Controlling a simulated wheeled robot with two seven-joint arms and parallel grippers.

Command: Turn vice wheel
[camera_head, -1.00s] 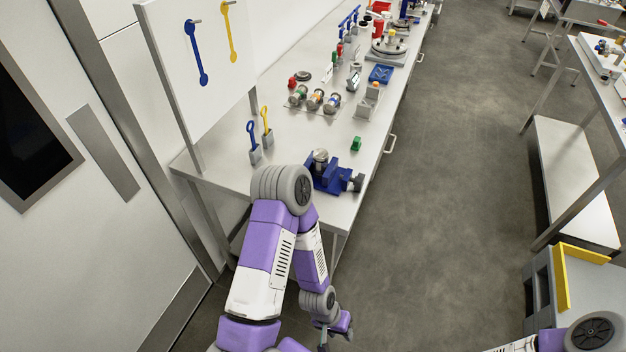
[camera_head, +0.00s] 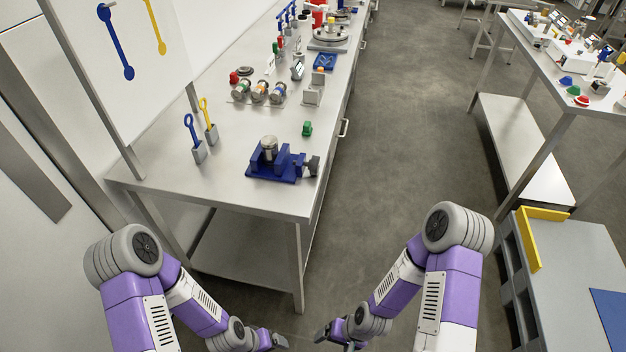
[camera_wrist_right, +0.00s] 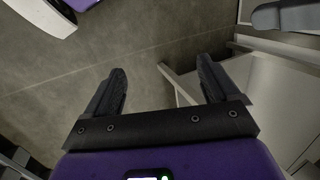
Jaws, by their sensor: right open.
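A blue vice (camera_head: 274,166) stands near the front end of the long steel table. It grips or holds a silver round piece (camera_head: 269,147) at its left. A dark grey wheel (camera_head: 312,165) is on its right end, close to the table's right edge. My right gripper (camera_head: 322,333) is low in front of the table, below its top and away from the vice. In the right wrist view its two fingers (camera_wrist_right: 160,85) are spread with nothing between them. My left gripper (camera_head: 280,341) is also low, at the bottom of the head view, and its jaws are too small to judge.
The floor aisle (camera_head: 410,130) to the right is clear. A grey cart (camera_head: 570,260) with a yellow edge stands at right.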

